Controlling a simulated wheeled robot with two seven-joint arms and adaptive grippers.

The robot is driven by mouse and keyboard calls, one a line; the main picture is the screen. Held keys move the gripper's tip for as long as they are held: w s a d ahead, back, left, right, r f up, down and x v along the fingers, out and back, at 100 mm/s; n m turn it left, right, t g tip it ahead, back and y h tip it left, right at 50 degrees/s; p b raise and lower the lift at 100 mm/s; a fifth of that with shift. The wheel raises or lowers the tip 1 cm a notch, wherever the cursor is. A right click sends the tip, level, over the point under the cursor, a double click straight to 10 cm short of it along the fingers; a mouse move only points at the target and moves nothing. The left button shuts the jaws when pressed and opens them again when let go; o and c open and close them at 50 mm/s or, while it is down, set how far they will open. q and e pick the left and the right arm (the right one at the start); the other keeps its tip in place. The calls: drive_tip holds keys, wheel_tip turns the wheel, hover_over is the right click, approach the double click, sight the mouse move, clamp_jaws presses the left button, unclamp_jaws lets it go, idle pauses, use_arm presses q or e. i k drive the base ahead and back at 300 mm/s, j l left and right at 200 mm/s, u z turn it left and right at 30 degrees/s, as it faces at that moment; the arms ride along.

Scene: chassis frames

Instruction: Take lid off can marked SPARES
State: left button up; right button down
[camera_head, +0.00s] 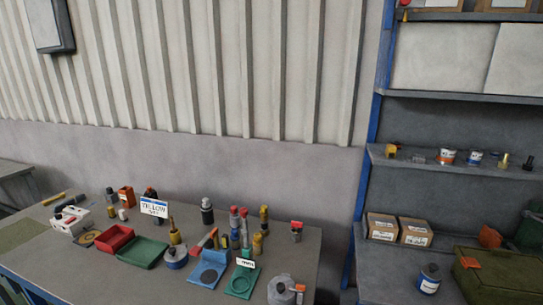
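No can's marking is readable at this size, so I cannot tell which one says SPARES. A dark blue can with a white label (429,279) stands on the lower right surface. An orange-and-white can (447,157) and a blue-and-white can (475,158) stand on the middle shelf. Whether any of these has a separate lid is too small to tell. Neither of my grippers is in view.
The workbench (60,262) holds a red tray (114,239), a green tray (142,252), a small sign (154,207) and several bottles. Two cardboard boxes (382,227) (416,233) and a green case (500,273) stand at right. A blue shelf post (371,150) rises between.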

sight(431, 270)
drive_tip(key=z, duration=1.4)
